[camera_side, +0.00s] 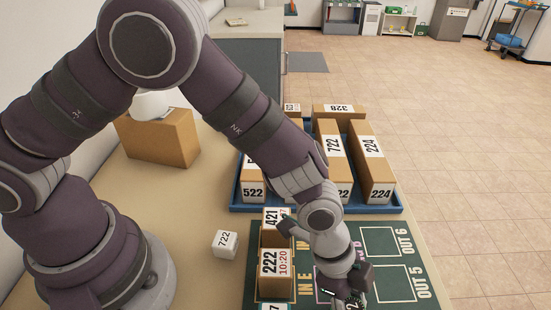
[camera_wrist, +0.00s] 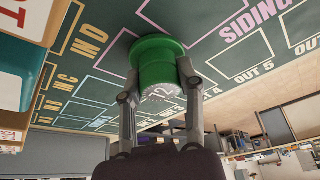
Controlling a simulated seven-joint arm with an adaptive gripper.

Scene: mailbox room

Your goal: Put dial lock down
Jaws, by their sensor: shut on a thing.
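The dial lock (camera_wrist: 158,62) is a green cylinder with a wider green rim and a pale, numbered face. In the wrist view my gripper (camera_wrist: 159,88) has a finger on each side of it and is shut on it. The lock is over the green printed mat (camera_wrist: 110,22), beside the purple SIDING lettering; I cannot tell whether it touches the mat. In the side view my gripper (camera_side: 346,284) is low over the mat (camera_side: 378,262) near the bottom edge, and it mostly hides the lock.
Boxes 421 (camera_side: 274,217) and 222 (camera_side: 273,262) stand on the mat's left side. A small white 722 cube (camera_side: 225,243) lies left of the mat. A blue tray (camera_side: 385,209) behind holds several numbered boxes. The OUT 5 and OUT 6 outlines look clear.

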